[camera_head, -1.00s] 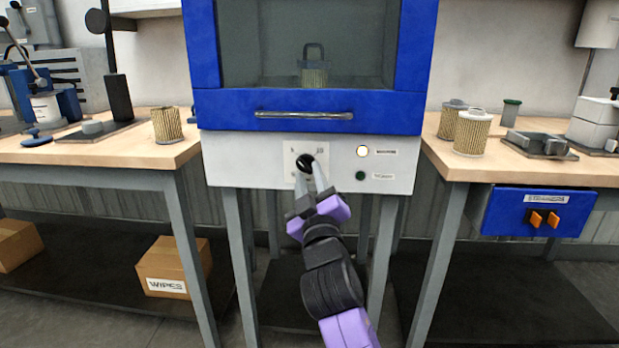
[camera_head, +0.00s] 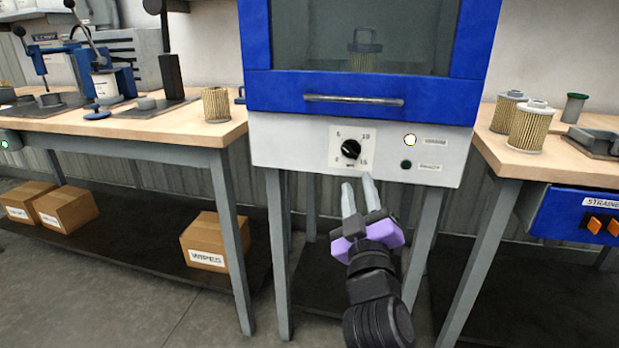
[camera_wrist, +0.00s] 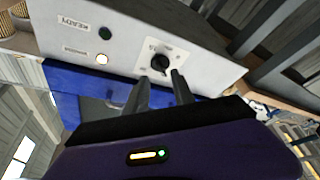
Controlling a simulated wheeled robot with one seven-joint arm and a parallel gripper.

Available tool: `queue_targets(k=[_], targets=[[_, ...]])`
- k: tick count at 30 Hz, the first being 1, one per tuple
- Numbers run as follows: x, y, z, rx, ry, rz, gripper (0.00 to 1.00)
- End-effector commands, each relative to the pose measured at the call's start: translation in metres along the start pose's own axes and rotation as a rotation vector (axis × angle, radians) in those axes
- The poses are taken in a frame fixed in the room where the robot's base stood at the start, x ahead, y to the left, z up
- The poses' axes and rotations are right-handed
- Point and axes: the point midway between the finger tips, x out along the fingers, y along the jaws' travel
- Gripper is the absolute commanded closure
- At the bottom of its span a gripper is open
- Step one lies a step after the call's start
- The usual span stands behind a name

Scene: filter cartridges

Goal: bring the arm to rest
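My gripper (camera_head: 358,196) is in front of and below the white control panel of the blue machine in the head view. Its two pale fingers stand apart with nothing between them. The black dial knob (camera_head: 350,149) sits on the panel, clear of the fingertips in the head view. The wrist view shows the knob (camera_wrist: 160,64) just beyond the spread fingers (camera_wrist: 160,85). The lamp above (camera_head: 410,140) is lit pale; the one below it (camera_head: 406,165) is dark green.
A bench on the left carries a cartridge (camera_head: 216,105) and a lever press (camera_head: 98,75). Cardboard boxes (camera_head: 207,240) stand on the low shelf at left.

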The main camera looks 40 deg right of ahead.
Motion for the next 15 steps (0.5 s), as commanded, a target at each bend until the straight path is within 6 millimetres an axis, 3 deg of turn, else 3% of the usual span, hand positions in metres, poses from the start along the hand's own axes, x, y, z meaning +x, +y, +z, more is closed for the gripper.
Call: queue_targets(k=[7,11,15], targets=[[0.000,0.000,-0.002,0.000,0.007,0.000,0.70],[-0.001,-0.003,-0.018,0.042,0.068,-0.019,0.70],[-0.024,-0.019,-0.033,0.138,0.162,-0.101,0.70]])
